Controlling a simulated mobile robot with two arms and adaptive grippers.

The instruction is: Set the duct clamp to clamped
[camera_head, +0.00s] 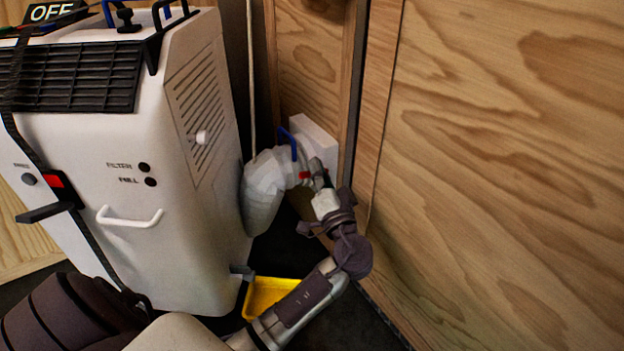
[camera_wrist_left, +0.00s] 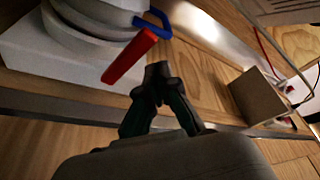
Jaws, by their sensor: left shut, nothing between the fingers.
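The duct clamp has a blue band or loop (camera_head: 287,142) and a red lever (camera_head: 304,175), at the wall end of the grey flexible duct (camera_head: 264,186). In the left wrist view, the red lever (camera_wrist_left: 130,57) slants down and left from beside the blue loop (camera_wrist_left: 155,25). My left gripper (camera_head: 316,168) is shut and empty, close beside the red lever. In the wrist view its fingertips (camera_wrist_left: 158,72) lie just right of the lever; I cannot tell if they touch it. Part of the clamp is hidden behind the duct and gripper. My right gripper is not in view.
A white filter machine (camera_head: 180,240) with an "OFF" sign (camera_head: 52,11) stands on the left. A yellow tray (camera_head: 262,296) lies on the dark floor. A white wall block (camera_head: 318,135) sits behind the duct end. The wooden wall (camera_head: 510,170) bounds the right side.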

